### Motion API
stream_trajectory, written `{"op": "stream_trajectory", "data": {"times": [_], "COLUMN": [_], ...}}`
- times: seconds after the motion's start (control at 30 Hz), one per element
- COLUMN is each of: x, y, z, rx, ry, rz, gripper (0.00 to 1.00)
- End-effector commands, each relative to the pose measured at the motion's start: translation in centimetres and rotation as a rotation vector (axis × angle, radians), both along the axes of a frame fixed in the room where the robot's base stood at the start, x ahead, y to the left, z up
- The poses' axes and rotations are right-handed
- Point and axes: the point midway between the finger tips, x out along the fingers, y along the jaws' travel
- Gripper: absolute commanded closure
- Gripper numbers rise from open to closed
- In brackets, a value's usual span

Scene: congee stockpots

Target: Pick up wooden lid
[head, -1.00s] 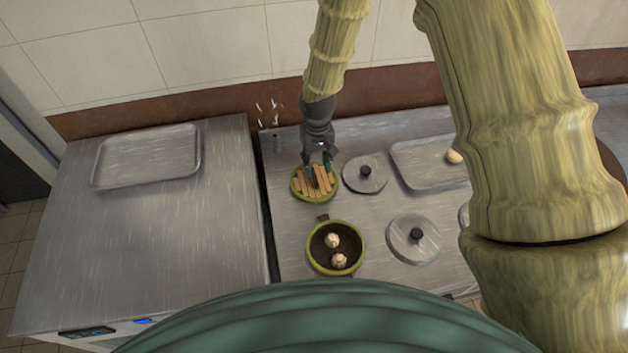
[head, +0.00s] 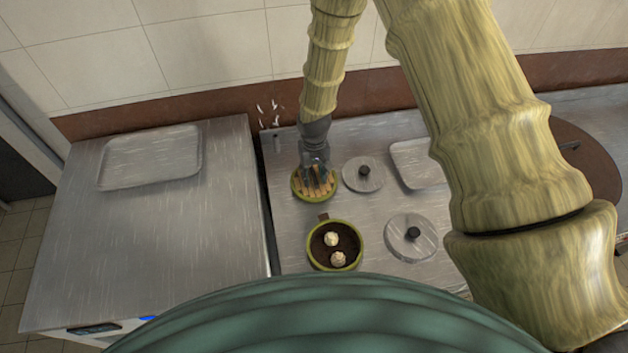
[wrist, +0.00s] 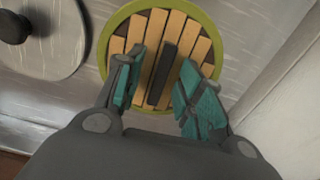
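The wooden lid (head: 301,185) is round, with light slats and a green rim, and lies on the steel counter. In the wrist view the lid (wrist: 193,32) shows a dark bar handle (wrist: 162,74) across its middle. My gripper (head: 316,186) is directly over the lid in the head view. In the wrist view my gripper (wrist: 156,92) is open, with one teal finger on each side of the handle and a gap to it on both sides. Whether the fingertips touch the slats cannot be told.
A green-rimmed pot (head: 313,254) with two pale buns stands in front of the lid. Metal lids with black knobs (head: 363,174) (head: 411,238) lie to the right, beside a tray (head: 408,166). The left counter (head: 200,240) is clear apart from an empty tray (head: 150,158).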

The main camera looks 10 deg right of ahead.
Motion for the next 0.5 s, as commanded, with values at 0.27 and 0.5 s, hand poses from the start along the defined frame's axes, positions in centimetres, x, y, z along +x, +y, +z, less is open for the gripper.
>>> {"op": "stream_trajectory", "data": {"times": [0.27,0.5], "x": [0.02,0.03], "y": [0.01,0.00], "z": [0.02,0.04], "rx": [0.000,0.000], "ry": [0.000,0.000], "rz": [0.000,0.000], "gripper": [0.93,1.00]}}
